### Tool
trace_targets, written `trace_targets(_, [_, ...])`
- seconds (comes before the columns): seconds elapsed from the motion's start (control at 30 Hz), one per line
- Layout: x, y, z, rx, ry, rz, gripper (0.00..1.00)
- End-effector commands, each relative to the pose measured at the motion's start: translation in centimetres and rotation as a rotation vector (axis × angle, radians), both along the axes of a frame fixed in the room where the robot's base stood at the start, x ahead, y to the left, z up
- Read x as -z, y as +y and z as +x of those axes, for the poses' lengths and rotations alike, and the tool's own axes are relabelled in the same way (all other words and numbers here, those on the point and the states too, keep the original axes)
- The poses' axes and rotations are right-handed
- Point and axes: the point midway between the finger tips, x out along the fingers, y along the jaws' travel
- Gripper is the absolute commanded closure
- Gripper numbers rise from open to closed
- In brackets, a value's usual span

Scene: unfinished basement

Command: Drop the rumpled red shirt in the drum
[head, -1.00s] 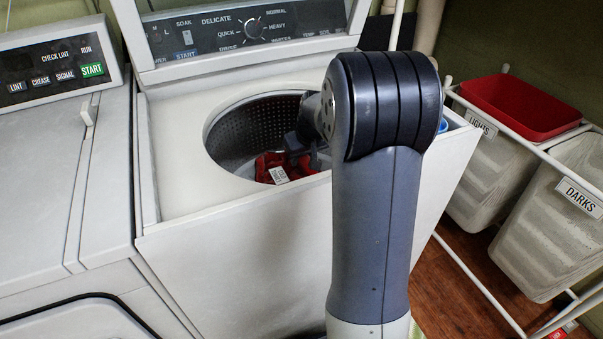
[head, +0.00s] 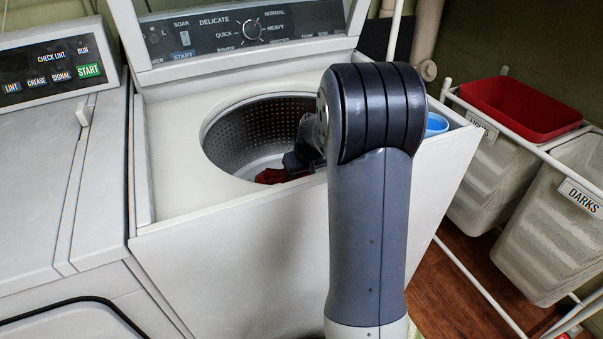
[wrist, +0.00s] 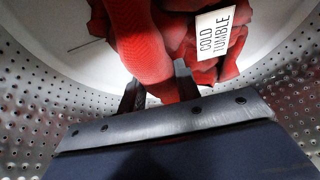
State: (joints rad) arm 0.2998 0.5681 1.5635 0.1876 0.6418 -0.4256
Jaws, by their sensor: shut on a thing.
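The rumpled red shirt (wrist: 155,50) hangs in my gripper (wrist: 158,85), inside the washer drum (head: 245,137). Its white tag in the wrist view reads "COLD TUMBLE". My gripper is shut on the shirt, with cloth bunched between and beyond the two fingers. The drum's perforated metal wall (wrist: 35,100) surrounds the shirt in the wrist view, and its pale bottom shows beyond the cloth. In the head view only a small part of the shirt (head: 270,176) shows above the drum's near rim. My arm hides the right side of the opening.
The washer's raised lid and control panel (head: 245,30) stand behind the opening. A dryer (head: 50,170) adjoins on the left. A blue cup-like thing (head: 436,124) sits on the washer's right side. A rack with a red bin (head: 520,108) and a "DARKS" hamper (head: 550,220) stands right.

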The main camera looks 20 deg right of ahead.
Motion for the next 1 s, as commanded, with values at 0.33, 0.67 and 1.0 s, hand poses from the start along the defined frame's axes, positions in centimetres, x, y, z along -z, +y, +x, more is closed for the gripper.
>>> trace_targets(0.33, [0.0, 0.0, 0.0, 0.000, 0.000, 0.000, 0.47])
trace_targets(0.67, [-0.6, 0.0, 0.0, 0.000, -0.001, 0.000, 0.47])
trace_targets(1.0, [-6.5, -0.1, -1.9, 0.002, -0.006, -0.001, 0.47])
